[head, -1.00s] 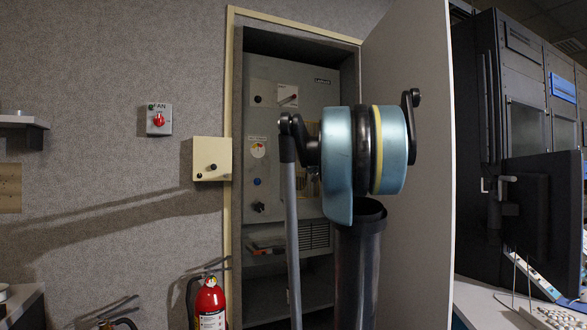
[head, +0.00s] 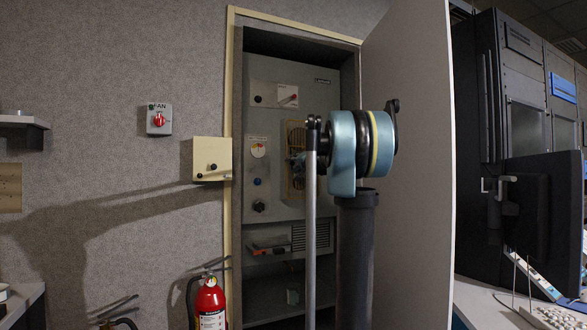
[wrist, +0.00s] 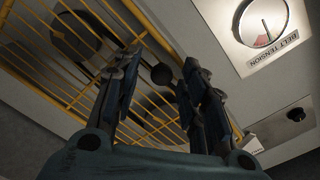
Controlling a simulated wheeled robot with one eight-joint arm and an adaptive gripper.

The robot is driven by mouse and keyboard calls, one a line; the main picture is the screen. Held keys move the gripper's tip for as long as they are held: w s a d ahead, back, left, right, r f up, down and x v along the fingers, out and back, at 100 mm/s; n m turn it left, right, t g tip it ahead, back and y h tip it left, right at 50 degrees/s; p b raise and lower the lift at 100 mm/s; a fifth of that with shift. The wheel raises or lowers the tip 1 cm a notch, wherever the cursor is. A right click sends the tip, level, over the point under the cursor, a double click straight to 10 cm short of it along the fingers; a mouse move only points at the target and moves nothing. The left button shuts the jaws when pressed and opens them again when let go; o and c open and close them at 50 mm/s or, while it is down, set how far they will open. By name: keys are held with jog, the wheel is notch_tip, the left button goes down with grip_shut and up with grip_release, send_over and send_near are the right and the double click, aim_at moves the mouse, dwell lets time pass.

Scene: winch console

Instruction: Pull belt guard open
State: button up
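The belt guard (wrist: 75,55) is a hinged-looking frame of yellow bars in the wrist view, with dark round shapes behind it. In the head view the belt guard (head: 297,135) is a small yellowish slatted panel on the grey console, partly hidden by my arm. A dark round knob (wrist: 163,75) shows at the guard's edge, between my fingertips. My gripper (wrist: 158,68) is open, one finger on each side of the knob, with no clear contact. In the head view my gripper (head: 297,165) is small and close to the console front.
A belt tension gauge (wrist: 263,22) is right of the guard. The console sits in a recess with a cream frame (head: 229,100) and a grey door or panel (head: 410,180) on the right. A fire extinguisher (head: 210,303) stands low left. A beige box (head: 212,158) is mounted beside the frame.

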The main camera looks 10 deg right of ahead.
jog(key=shift+w+a, duration=0.1)
jog(key=shift+w, duration=0.1)
grip_shut()
